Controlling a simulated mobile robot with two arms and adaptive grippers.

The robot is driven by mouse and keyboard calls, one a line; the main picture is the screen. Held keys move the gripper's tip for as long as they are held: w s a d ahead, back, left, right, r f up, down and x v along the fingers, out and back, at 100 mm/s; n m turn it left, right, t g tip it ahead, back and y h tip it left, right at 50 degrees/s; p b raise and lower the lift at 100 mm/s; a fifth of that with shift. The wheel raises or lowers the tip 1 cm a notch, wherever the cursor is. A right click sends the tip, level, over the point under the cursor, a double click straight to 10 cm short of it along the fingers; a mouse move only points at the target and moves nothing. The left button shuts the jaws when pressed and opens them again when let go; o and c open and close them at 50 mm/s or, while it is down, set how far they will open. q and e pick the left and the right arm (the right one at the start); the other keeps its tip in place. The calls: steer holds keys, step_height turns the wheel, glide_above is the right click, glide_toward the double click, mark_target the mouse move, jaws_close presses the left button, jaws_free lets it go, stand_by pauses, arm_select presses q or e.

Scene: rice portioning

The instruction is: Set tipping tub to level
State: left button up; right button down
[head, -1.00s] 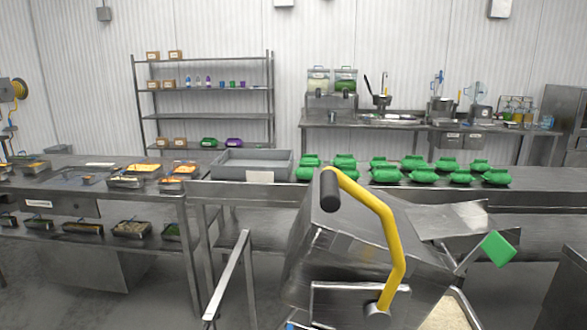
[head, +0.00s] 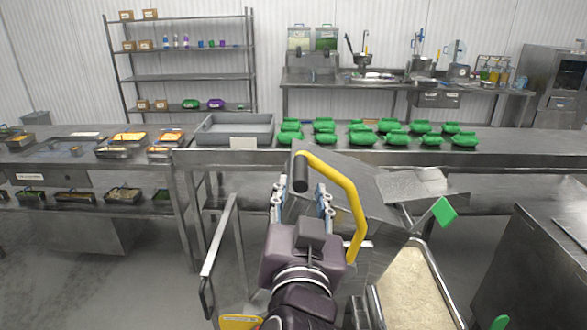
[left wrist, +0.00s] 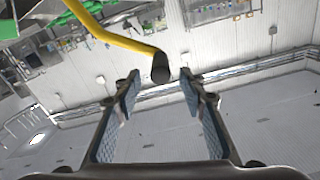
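The tipping tub (head: 335,185) is a grey metal tub in the middle of the head view, sitting tilted. A yellow crank handle (head: 347,187) with a black grip (head: 300,172) rises on its near side. My left gripper (head: 301,195) is open, its two fingers pointing at the black grip. In the left wrist view the black grip (left wrist: 160,68) stands just beyond and between the open fingertips (left wrist: 160,80), with nothing held. My left gripper hides part of the tub. My right gripper is not in view.
A green-handled lever (head: 444,211) sticks out right of the tub. A tray of pale grains (head: 461,318) lies below it. A long steel counter (head: 510,147) behind carries several green containers (head: 362,138) and a grey bin (head: 268,140). A steel table stands at the right.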

mark_target(300, 173)
arm_select(q)
steer(key=w+p, duration=0.1)
steer(key=w, duration=0.1)
steer(key=w+p, duration=0.1)
steer(key=w, duration=0.2)
steer(key=shift+w+a+r, duration=0.15)
steer(key=shift+w, duration=0.1)
steer(key=shift+w+p, duration=0.35)
steer(key=shift+w, duration=0.35)
steer(key=shift+w+f, duration=0.2)
steer(key=shift+s, duration=0.1)
steer(key=shift+c, duration=0.4)
jaws_close()
